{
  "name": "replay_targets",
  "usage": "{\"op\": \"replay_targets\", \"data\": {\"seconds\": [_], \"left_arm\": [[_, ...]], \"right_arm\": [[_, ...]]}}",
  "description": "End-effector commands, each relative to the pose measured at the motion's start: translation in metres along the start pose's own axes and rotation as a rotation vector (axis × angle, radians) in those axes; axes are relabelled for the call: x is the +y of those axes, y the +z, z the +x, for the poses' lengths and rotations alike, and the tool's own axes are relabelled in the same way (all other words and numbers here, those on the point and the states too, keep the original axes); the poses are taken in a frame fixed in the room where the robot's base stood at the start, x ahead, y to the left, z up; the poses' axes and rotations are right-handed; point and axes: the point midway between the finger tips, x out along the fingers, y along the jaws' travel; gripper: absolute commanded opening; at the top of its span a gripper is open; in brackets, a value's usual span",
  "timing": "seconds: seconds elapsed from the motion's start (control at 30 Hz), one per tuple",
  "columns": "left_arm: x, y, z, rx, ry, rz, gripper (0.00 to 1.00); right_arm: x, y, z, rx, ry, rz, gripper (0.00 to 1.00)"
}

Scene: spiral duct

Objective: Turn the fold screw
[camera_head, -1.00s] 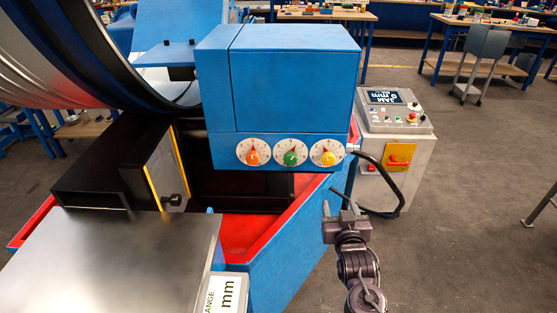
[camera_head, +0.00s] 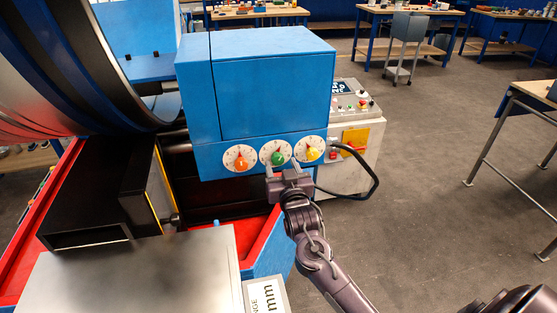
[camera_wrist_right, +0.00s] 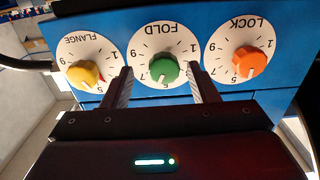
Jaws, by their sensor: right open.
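The fold screw is a green knob (camera_head: 277,158) on a white dial, the middle of three on the blue machine's front. In the right wrist view the green knob (camera_wrist_right: 164,69) sits under the upside-down word FOLD, its white pointer toward the 5–6 side. My right gripper (camera_head: 284,169) is open just in front of and slightly below this dial. In the wrist view its two fingers stand apart on either side of the green knob, with no visible contact. My left gripper is not in view.
The orange LOCK knob (camera_head: 240,163) and yellow FLANGE knob (camera_head: 312,153) flank the fold dial closely. A black cable (camera_head: 371,182) loops out to the right, before a grey control box (camera_head: 367,135). A metal plate (camera_head: 130,280) lies in front at left.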

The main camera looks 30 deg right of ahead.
Motion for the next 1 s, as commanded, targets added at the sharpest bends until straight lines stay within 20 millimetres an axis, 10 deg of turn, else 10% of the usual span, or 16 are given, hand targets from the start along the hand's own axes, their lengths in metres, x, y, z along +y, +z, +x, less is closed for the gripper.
{"op": "replay_targets", "data": {"seconds": [0.5, 0.83, 1.0], "left_arm": [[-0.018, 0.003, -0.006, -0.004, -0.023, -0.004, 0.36], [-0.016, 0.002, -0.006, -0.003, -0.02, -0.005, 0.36], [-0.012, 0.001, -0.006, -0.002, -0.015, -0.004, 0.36]], "right_arm": [[-0.001, 0.001, 0.021, -0.001, -0.002, 0.0, 0.52], [-0.001, 0.001, 0.021, -0.001, -0.002, 0.0, 0.09], [-0.001, 0.001, 0.021, -0.001, -0.002, -0.008, 0.09]]}}
